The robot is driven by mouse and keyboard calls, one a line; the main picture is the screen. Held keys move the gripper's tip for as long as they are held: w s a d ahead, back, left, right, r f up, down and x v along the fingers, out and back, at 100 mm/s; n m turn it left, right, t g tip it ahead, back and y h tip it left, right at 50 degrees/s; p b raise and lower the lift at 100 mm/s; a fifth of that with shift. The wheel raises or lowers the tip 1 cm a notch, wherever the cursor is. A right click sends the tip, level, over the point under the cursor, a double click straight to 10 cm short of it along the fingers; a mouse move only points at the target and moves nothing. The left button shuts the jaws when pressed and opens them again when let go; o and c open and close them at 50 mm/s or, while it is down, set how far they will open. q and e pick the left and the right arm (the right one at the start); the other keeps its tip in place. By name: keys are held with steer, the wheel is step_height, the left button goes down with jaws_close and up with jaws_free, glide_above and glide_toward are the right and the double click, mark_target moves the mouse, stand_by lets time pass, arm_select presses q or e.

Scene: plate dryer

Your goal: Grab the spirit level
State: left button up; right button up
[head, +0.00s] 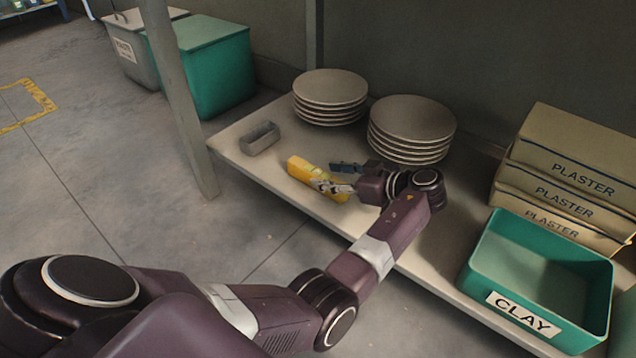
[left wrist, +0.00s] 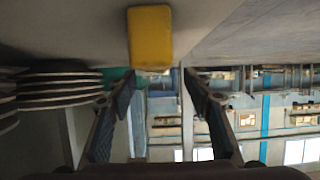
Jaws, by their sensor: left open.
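The spirit level, a yellow bar (head: 303,170), lies on the low shelf near its front edge. Its near end is partly hidden by my gripper in the head view. In the left wrist view its yellow end (left wrist: 150,38) shows just ahead, in line with the gap between the fingers. My left gripper (head: 335,176) is open at the right-hand end of the level, its fingers low over the shelf and pointing left. Both fingers show apart in the left wrist view (left wrist: 159,80), with nothing visibly gripped. My right gripper is not in view.
Two stacks of plates (head: 330,88) (head: 410,118) stand behind the level on the shelf (head: 232,148). A grey block (head: 259,138) lies to the left. A green CLAY bin (head: 478,262) and PLASTER boxes (head: 575,150) stand right. A post (head: 180,95) rises at the shelf's left corner.

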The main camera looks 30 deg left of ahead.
mark_target(322, 174)
arm_select(q)
steer(key=shift+w+a+f+b, duration=0.1)
steer(key=shift+a+f+b, duration=0.3)
steer(key=shift+b, duration=0.05)
steer(key=b+x, duration=0.1)
steer(key=x, duration=0.1)
steer(key=b+x, duration=0.2)
steer(key=shift+w+d+f, duration=0.15)
steer(key=shift+w+f, duration=0.05)
steer(key=shift+r, duration=0.15)
jaws_close()
